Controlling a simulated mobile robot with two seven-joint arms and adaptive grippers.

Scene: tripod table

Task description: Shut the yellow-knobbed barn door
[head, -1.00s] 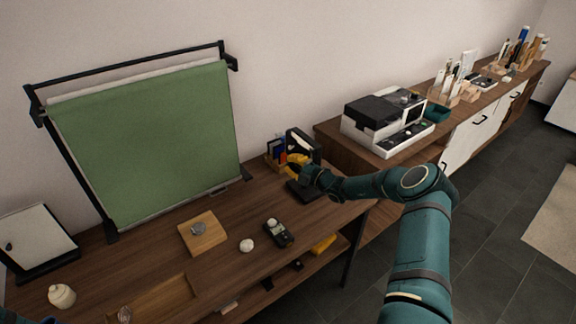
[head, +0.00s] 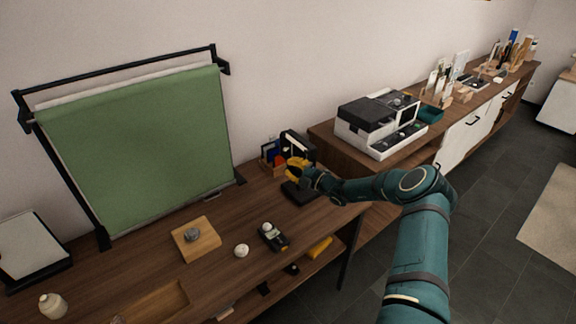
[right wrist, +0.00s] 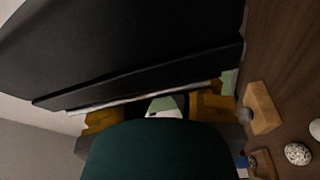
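A small black upright unit with a dark panel (head: 298,142) stands at the right end of the desk, on a black base (head: 299,193). I take it for the light with the barn door. My right gripper (head: 297,168), with yellow fingers, is right in front of it. In the right wrist view a large dark panel (right wrist: 150,45) fills the top, close to the fingers. The right fingers (right wrist: 160,110) show apart on both sides, with no held thing visible between them. I cannot make out a yellow knob. My left gripper is out of view.
The wooden desk (head: 145,262) also bears a wooden block with a grey disc (head: 195,242), a white ball (head: 241,250) and a dark handheld device (head: 272,237). A green backdrop (head: 140,155) stands behind. A black-and-white machine (head: 380,122) sits on the cabinet at right.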

